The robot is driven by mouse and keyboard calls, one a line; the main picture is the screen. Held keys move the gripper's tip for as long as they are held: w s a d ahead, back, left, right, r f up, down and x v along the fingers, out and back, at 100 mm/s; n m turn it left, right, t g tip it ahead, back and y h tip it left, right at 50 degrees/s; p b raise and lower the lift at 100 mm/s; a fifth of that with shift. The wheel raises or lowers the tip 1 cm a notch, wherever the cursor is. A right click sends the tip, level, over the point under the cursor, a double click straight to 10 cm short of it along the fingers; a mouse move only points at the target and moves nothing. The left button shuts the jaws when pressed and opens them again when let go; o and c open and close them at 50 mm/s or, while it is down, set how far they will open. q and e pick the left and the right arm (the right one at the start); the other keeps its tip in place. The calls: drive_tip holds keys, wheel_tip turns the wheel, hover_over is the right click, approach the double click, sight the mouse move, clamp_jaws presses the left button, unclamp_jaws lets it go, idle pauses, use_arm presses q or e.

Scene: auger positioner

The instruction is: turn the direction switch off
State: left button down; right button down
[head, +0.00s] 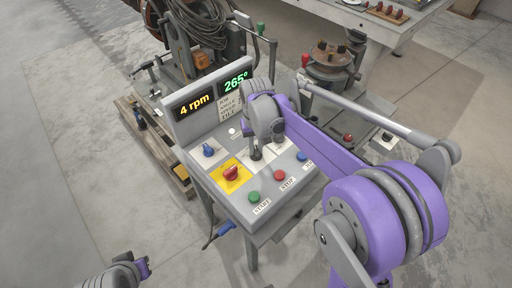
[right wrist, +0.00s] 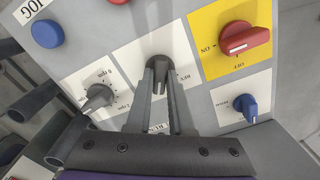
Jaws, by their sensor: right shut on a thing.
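The control box (head: 222,188) has several knobs and buttons on its sloped face. The direction switch (right wrist: 160,63) is a dark knob on a white plate, with REV lettering beside it. My right gripper (right wrist: 159,85) is shut on this knob, one finger on each side. In the head view my right gripper (head: 256,152) comes down on the panel from above, and the knob is mostly hidden there. My left gripper (head: 140,266) is at the bottom left, away from the box, and its jaws are unclear.
A red ON/OFF switch on a yellow plate (right wrist: 247,39), a blue knob (right wrist: 246,107) and a grey rpm knob (right wrist: 97,97) are close by. Green START (head: 253,197) and red STOP (head: 280,175) buttons are in front. The displays (head: 194,106) read 4 rpm and 265°.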

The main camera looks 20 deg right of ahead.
sight(256, 150)
drive_tip(key=n, duration=0.5)
drive_tip(key=shift+n+b, duration=0.3)
idle(0.4)
drive_tip(key=c, duration=0.8)
unclamp_jaws()
wheel_tip(256, 150, up, 11)
drive_tip(key=shift+p, duration=0.35)
drive_tip(key=shift+f, duration=0.15)
